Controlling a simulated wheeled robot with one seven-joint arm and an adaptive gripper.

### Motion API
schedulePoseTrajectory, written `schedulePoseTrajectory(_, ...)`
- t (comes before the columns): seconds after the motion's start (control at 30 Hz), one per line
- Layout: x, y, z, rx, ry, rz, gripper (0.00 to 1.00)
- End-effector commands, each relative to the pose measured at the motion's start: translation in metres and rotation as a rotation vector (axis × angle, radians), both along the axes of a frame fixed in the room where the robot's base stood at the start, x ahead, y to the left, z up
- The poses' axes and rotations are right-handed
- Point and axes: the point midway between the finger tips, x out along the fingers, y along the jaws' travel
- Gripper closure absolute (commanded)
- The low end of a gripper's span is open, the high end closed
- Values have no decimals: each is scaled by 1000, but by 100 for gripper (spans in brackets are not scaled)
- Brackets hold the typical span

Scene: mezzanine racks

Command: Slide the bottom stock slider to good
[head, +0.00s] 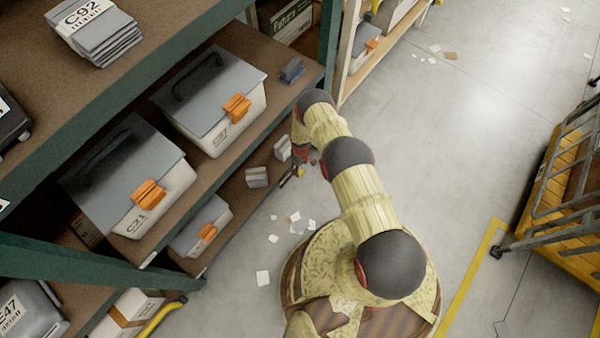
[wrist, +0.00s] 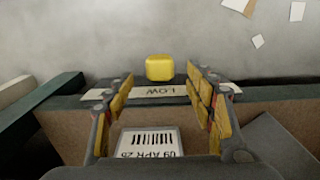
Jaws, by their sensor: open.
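A yellow slider block (wrist: 159,67) sits at the shelf's front edge in the wrist view, just beyond a pale label strip (wrist: 158,92) that reads LOW upside down. No GOOD mark is legible. My gripper (wrist: 160,82) is open, with one yellow-padded finger to each side of the block's line. The block shows between and slightly past the fingertips, and I see no contact. In the head view my gripper (head: 297,170) is low by the rack's lower shelf, partly behind my arm; the slider cannot be made out there.
A barcode card (wrist: 149,141) lies on the brown shelf between my fingers. Lidded grey bins (head: 128,172) with orange latches fill the rack. Paper scraps (head: 263,277) litter the floor. A yellow cart (head: 560,205) stands at the right; the aisle between is open.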

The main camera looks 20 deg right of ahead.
Motion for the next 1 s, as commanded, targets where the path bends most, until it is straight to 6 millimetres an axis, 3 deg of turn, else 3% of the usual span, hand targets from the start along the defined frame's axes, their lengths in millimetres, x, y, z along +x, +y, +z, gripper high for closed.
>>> schedulePoseTrajectory(0.53, 1, 0, -69, 0, 0, 9, 45)
schedulePoseTrajectory(1.0, 1, 0, -76, 0, 0, 9, 48)
